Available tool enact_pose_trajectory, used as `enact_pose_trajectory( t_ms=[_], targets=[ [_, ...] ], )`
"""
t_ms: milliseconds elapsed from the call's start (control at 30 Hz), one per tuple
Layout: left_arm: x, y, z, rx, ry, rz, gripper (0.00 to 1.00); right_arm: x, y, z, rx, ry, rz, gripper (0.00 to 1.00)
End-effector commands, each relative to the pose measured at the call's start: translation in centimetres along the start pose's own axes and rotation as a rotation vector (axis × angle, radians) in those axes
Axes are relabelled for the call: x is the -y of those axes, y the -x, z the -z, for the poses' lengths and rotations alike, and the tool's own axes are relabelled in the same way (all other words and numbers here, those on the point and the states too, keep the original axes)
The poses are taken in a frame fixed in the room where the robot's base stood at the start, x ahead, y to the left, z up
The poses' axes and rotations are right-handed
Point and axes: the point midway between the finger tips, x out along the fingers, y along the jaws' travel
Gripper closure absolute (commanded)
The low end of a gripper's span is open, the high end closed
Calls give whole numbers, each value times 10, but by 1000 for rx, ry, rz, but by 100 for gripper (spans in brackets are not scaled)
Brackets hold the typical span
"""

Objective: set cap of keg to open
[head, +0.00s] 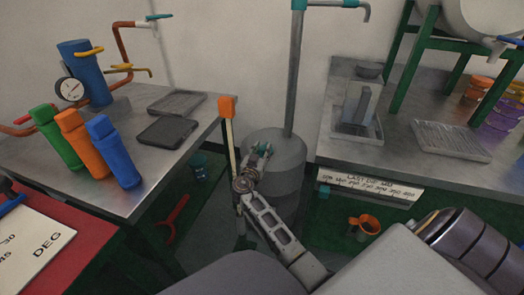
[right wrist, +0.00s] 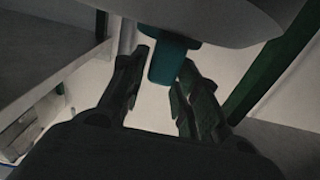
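The grey drum between the two tables, which looks like the keg (head: 287,150), stands on the floor with a pipe above it. My right gripper (head: 261,152) is in front of its upper part. In the right wrist view, a large rounded grey body (right wrist: 215,18) fills the top. A teal piece, likely the cap (right wrist: 174,60), sticks out from it. The right gripper's two fingers (right wrist: 166,68) are apart, one on each side of the teal piece's outer end. Gaps show beside it, and I cannot tell whether either finger touches. My left gripper is not in view.
The left metal table (head: 100,180) carries bottles, trays and a blue cylinder with a gauge. An orange-topped stick (head: 227,125) stands near its right corner, close to my right gripper. The right table (head: 395,135) carries trays and a green frame. A red wrench (head: 174,217) lies low at left.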

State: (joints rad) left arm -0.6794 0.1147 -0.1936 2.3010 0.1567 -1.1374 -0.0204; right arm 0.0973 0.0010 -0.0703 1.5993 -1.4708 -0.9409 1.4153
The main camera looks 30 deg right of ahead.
Motion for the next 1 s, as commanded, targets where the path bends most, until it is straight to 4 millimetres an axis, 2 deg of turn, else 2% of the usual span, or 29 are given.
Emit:
enact_pose_trajectory(
  t_ms=[33,200,667,1000],
  targets=[
    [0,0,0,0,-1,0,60,0,0,0,0,0,0,79],
    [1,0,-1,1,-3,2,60,0,0,0,0,0,0,100],
    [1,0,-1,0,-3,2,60,-2,0,0,0,1,18,100],
    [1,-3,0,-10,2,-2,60,-12,0,0,-1,1,116,100]
  ],
)
